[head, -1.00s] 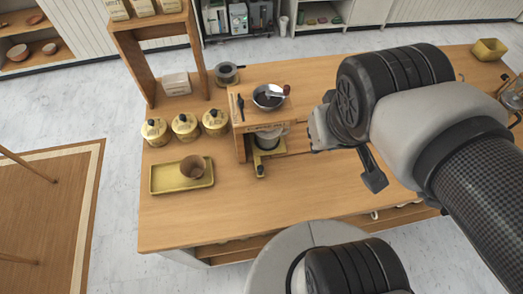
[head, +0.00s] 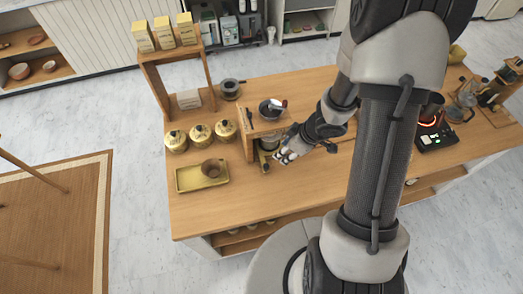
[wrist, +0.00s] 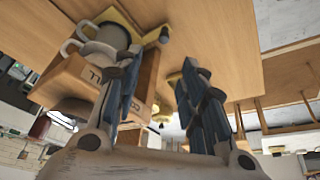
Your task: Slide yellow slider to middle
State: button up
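The yellow slider (head: 262,159) sits low at the front of a small wooden stand (head: 248,141), mostly hidden by the stand and my gripper in the head view. A dark knob (head: 266,169) is at its front end. In the wrist view the yellow slider (wrist: 126,22) carries a metal cup (wrist: 110,36), and its dark knob (wrist: 164,35) lies just beyond my fingertips. My gripper (wrist: 160,65) is open, with clear space between its fingers, and appears empty. In the head view my gripper (head: 284,157) is right of the slider, close to it; contact cannot be told.
A device with a red glow (head: 432,137) is at right. The front of the counter is clear.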

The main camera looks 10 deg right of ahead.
aim_at(267, 166)
jog(key=b+x, duration=0.3)
jog(key=x, duration=0.3)
jog(key=b+x, duration=0.3)
jog(key=x, duration=0.3)
jog(key=b+x, duration=0.3)
jog(key=x, duration=0.2)
jog(key=shift+a+f+b, duration=0.3)
jog(key=shift+a+f, duration=0.05)
jog(key=shift+a, duration=0.05)
grip_shut()
